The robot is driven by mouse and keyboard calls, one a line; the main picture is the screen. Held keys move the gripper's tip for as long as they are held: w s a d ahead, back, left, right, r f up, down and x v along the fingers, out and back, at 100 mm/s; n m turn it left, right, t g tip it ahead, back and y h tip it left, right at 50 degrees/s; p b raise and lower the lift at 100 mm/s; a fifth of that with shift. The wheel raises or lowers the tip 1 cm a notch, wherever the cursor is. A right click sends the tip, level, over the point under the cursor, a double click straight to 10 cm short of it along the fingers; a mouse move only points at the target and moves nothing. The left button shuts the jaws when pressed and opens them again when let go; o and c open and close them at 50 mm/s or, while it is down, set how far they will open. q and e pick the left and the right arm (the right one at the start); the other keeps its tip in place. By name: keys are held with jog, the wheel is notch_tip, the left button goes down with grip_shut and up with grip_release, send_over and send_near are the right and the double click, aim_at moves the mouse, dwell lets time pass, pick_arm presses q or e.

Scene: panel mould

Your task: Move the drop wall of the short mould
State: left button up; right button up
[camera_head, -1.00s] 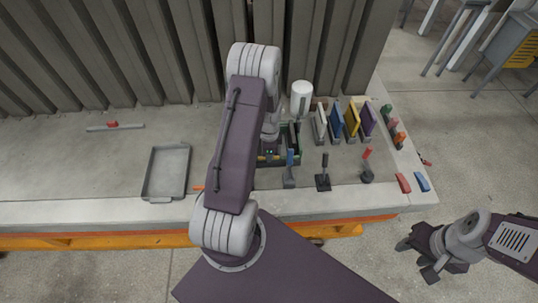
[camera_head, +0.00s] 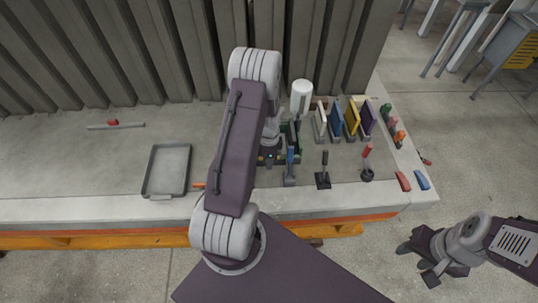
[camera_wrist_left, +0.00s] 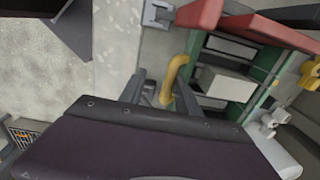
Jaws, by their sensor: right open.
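A green-sided mould with red end pieces (camera_wrist_left: 201,15) fills the right of the left wrist view, with a pale block (camera_wrist_left: 226,84) inside. A bent yellow handle (camera_wrist_left: 176,72) stands at its near side. My left gripper (camera_wrist_left: 166,94) has its fingers around or beside this handle; I cannot tell whether they touch it. In the head view my left arm hides that gripper and most of the mould, whose dark green part (camera_head: 293,134) shows beside the arm. Which wall is the drop wall is unclear. My right gripper (camera_head: 416,264) is open and empty, off the table's front right corner.
A grey tray (camera_head: 167,170) lies left on the concrete table. A white cylinder (camera_head: 301,97) and upright coloured panels (camera_head: 351,117) stand at the back right. A black-handled tool (camera_head: 323,171) and a red-handled tool (camera_head: 367,164) stand in front. Free table surface lies far left.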

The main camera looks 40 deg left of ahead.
pick_arm(q)
jog(key=shift+r, duration=0.15)
dwell(0.4)
notch_tip(320, 180, up, 9)
jog(key=shift+s+d+b, duration=0.15)
jog(key=shift+b, duration=0.3)
dwell(0.4)
